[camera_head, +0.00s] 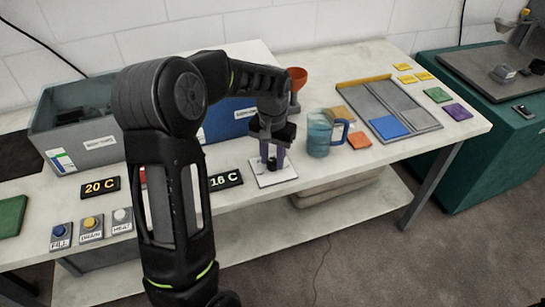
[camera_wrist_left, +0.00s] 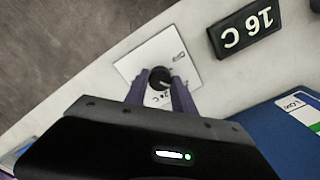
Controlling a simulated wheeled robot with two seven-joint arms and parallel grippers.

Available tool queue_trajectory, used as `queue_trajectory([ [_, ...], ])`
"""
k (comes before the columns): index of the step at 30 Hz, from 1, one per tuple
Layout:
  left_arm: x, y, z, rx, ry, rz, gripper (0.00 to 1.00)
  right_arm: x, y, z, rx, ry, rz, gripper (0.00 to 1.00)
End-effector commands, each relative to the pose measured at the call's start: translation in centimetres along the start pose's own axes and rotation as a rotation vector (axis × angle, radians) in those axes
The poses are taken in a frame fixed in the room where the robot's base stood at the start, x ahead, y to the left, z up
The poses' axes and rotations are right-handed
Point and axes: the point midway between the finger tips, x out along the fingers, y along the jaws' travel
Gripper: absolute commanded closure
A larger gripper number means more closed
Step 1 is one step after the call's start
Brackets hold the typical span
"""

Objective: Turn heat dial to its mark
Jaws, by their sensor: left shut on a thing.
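The heat dial (camera_wrist_left: 160,78) is a small round black knob on a white plate (camera_wrist_left: 132,66). The plate carries a printed mark and lettering, partly hidden by the fingers in the left wrist view. In the head view the plate (camera_head: 264,182) lies near the table's front edge. My left gripper (camera_head: 271,162) points down over it, and its purple fingers (camera_wrist_left: 161,88) are shut on the dial, one on each side. A black display (camera_wrist_left: 246,29) reading 16 C stands beside the plate; it also shows in the head view (camera_head: 226,180). My right gripper is in neither view.
Another display (camera_head: 100,188) reads 20 C. FILL, DRAIN and HEAT buttons (camera_head: 91,228) sit at the front left. A blue mug (camera_head: 319,135) stands right of the dial. A grey bin (camera_head: 60,125), blue bin (camera_wrist_left: 275,135) and grey tray (camera_head: 405,101) are on the table.

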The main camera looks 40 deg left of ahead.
Motion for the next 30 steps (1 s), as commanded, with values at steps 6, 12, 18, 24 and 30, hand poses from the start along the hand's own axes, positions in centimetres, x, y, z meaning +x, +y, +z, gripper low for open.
queue_trajectory([
  [6, -0.06, -0.02, -0.06, 0.066, 0.002, 0.000, 1.00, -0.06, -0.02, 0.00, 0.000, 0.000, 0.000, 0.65],
  [12, -0.05, -0.02, -0.06, 0.083, 0.002, -0.001, 1.00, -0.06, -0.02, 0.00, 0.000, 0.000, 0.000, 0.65],
  [18, -0.06, -0.02, -0.07, 0.082, 0.002, -0.001, 1.00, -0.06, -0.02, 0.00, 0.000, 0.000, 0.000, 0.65],
  [24, -0.05, -0.02, -0.05, 0.081, 0.002, -0.001, 0.58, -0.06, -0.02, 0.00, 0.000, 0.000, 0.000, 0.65],
  [30, -0.03, -0.01, -0.03, 0.081, 0.001, 0.000, 0.48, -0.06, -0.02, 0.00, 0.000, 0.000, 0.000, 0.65],
])
